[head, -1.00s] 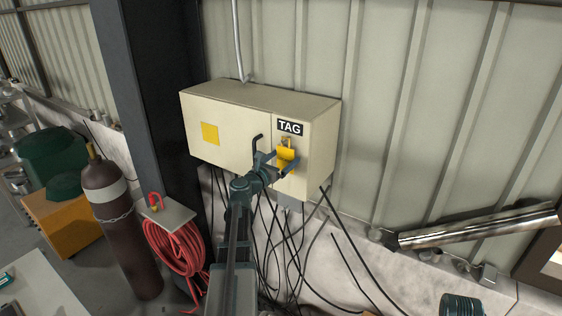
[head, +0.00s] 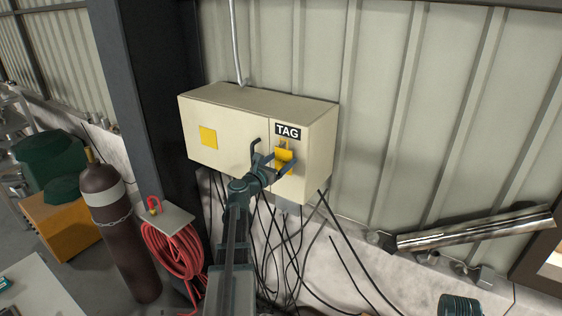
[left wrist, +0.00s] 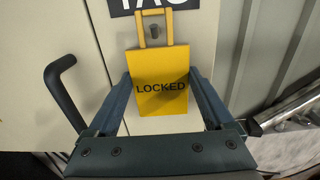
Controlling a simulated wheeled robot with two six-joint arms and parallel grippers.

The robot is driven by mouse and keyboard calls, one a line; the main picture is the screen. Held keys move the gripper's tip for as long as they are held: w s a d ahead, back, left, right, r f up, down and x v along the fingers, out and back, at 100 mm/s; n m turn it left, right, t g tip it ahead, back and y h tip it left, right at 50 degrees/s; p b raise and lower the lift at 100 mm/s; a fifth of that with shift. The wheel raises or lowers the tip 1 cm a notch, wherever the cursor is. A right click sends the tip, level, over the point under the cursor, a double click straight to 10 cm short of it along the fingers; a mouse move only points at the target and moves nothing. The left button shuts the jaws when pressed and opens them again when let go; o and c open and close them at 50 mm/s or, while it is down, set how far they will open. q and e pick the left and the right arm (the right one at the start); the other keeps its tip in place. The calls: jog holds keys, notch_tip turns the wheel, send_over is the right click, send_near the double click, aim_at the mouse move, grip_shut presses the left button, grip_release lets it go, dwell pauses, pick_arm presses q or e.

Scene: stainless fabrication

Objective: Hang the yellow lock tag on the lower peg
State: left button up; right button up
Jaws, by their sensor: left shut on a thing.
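The yellow lock tag (head: 283,154), marked LOCKED, is upright in front of the beige box (head: 222,118), below the black TAG label (head: 288,132). My left gripper (head: 277,163) is shut on it. In the left wrist view the tag (left wrist: 158,68) sits between the two fingers of the gripper (left wrist: 159,78). A small grey peg (left wrist: 155,32) shows inside the opening of the tag's yellow loop. I cannot tell whether the loop is around the peg or in front of it. No other peg is visible; the tag may hide one. My right gripper is not in view.
A dark door handle (left wrist: 60,90) sticks out just left of the gripper. Black cables (head: 290,250) hang below the box. A red hose coil (head: 172,250) and a brown gas cylinder (head: 122,235) stand to the left. A metal pipe (head: 475,230) lies along the wall at right.

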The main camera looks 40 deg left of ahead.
pick_arm(q)
jog(key=shift+r, duration=0.1)
dwell(0.3)
jog(key=shift+s+d, duration=0.15)
jog(key=shift+s, duration=0.75)
jog(key=shift+s+d, duration=0.1)
jog(key=shift+s, duration=0.75)
jog(key=s, duration=0.3)
jog(key=shift+s+d, duration=0.15)
jog(key=shift+s, duration=0.1)
notch_tip(320, 180, down, 29)
jog(key=s+b, duration=0.3)
jog(key=b, duration=2.6)
jog(key=shift+d+f, duration=0.2)
jog(key=shift+w, duration=0.15)
